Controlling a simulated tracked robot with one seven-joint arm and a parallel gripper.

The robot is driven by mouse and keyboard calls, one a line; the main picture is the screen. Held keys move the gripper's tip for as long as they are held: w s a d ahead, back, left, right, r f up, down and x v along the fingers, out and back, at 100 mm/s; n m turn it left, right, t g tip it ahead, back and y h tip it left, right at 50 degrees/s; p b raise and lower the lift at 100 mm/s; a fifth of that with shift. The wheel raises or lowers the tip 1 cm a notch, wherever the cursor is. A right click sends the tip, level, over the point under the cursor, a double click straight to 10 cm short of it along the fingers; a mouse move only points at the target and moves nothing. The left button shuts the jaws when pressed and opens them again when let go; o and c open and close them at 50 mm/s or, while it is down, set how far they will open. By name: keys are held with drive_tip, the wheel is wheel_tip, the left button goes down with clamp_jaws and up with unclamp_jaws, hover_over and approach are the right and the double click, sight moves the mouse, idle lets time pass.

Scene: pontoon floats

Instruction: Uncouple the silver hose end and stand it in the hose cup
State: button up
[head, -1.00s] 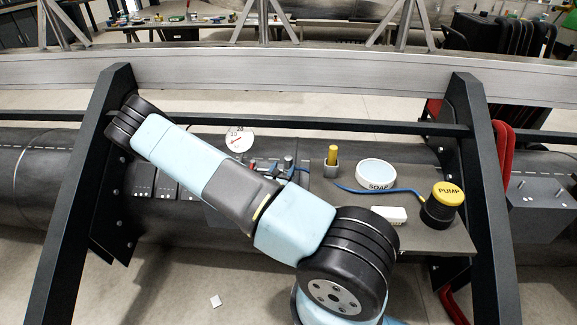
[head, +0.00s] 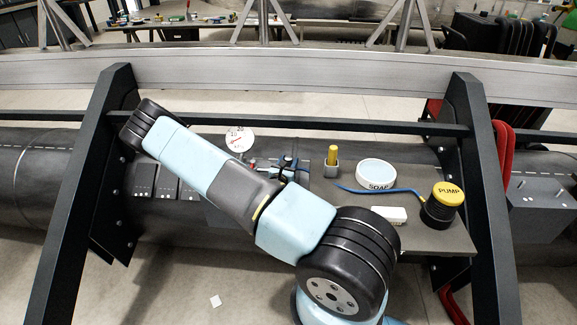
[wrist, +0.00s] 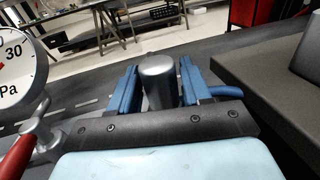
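The silver hose end (wrist: 160,82) stands upright between the two blue fingers of my gripper (wrist: 155,88) in the wrist view. Narrow dark gaps show beside it, so the fingers look open around it. A piece of blue hose (wrist: 226,92) shows right of the fingers. In the head view my gripper (head: 293,162) is at the fittings beside the gauge, and the hose end is hard to make out there. The blue hose (head: 375,191) runs right towards the pump. A grey square holder (head: 331,170) with a yellow cylinder stands right of my gripper; I cannot tell whether it is the hose cup.
A pressure gauge (head: 239,140) stands left of my gripper; a red handle (wrist: 18,152) is below it in the wrist view. The grey shelf (head: 430,236) carries a SOAP dish (head: 376,174), a white block (head: 396,215) and a yellow-topped PUMP (head: 446,196). Dark frame posts flank the area.

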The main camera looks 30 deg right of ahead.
drive_tip(key=c, duration=0.7)
drive_tip(key=shift+r, duration=7.95)
